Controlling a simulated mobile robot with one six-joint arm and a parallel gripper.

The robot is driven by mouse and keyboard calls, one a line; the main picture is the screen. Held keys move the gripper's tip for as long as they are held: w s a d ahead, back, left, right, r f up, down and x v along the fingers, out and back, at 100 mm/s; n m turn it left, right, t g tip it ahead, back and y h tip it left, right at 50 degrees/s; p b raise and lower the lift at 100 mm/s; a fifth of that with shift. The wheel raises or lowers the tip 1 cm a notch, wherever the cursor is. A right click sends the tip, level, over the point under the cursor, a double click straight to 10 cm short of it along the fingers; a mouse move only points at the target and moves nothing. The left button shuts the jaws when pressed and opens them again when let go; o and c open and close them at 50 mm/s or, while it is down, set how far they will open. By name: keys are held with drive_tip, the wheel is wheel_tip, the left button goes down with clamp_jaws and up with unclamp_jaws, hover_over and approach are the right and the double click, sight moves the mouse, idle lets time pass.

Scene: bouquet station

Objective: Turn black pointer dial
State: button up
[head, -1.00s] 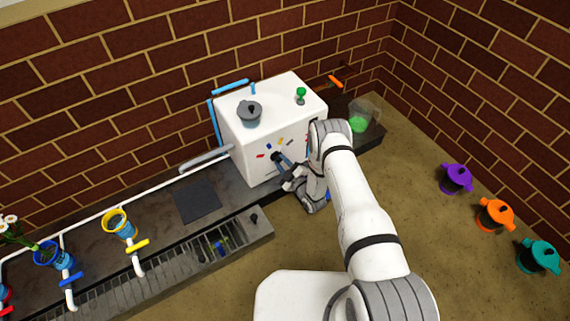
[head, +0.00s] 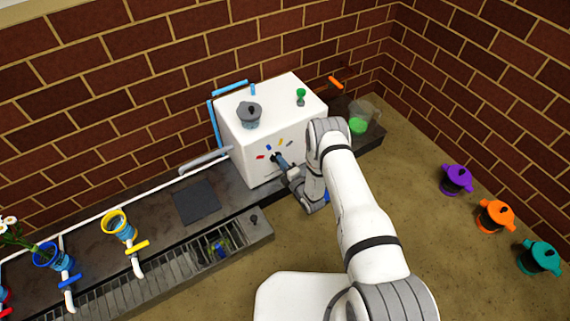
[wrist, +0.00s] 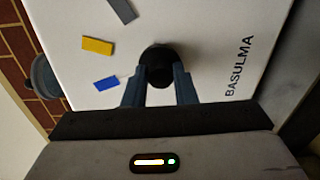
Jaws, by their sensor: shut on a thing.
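The black dial (wrist: 158,62) sits on the front face of a white box (head: 240,150) with the word BASULMA on it. In the wrist view my gripper (wrist: 159,82) has one finger on each side of the dial and is shut on it. Yellow (wrist: 97,45), blue (wrist: 106,84) and grey (wrist: 122,8) marks lie around the dial. In the head view my gripper (head: 279,161) is at the box front, and a red mark (head: 261,157) shows left of it. The dial's pointer direction cannot be made out.
A grey lidded pot (head: 249,115) and a green-topped knob (head: 301,96) are on the box. A clear container with green contents (head: 359,122) stands right of it. Purple (head: 456,179), orange (head: 495,215) and teal (head: 539,257) pots are far right.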

drive_tip(key=shift+a+n, duration=0.25)
drive_tip(key=shift+n, duration=0.45)
drive_tip(key=o, duration=1)
drive_tip(key=shift+d, duration=0.1)
drive_tip(key=shift+s+d, duration=0.15)
drive_tip(key=p+v, duration=0.2)
drive_tip(key=v, duration=0.5)
drive_tip(key=shift+s+d, duration=0.1)
drive_tip(key=shift+s, duration=0.2)
